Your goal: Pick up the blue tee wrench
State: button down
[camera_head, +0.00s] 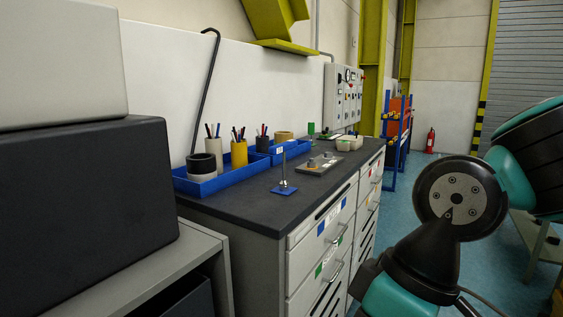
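A small upright metal post on a flat blue base (284,190) stands on the dark worktop (235,212), near its front edge. It is the nearest match I see for the blue tee wrench, but it is too small to tell its shape for sure. A thin pale piece shows at the top of the post. My arm's dark and teal links fill the right side of the view, apart from the worktop. My gripper is outside the view.
Blue trays (213,184) with pen cups and tape rolls line the wall. A grey plate with knobs (318,164) lies behind the post. A black hooked rod (206,90) leans there. A dark box (85,190) blocks the left. The blue floor beyond the drawers is open.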

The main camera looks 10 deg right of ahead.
aim_at(280, 148)
jog(key=z, duration=0.25)
jog(key=i, duration=1.1)
jog(key=u, duration=0.7)
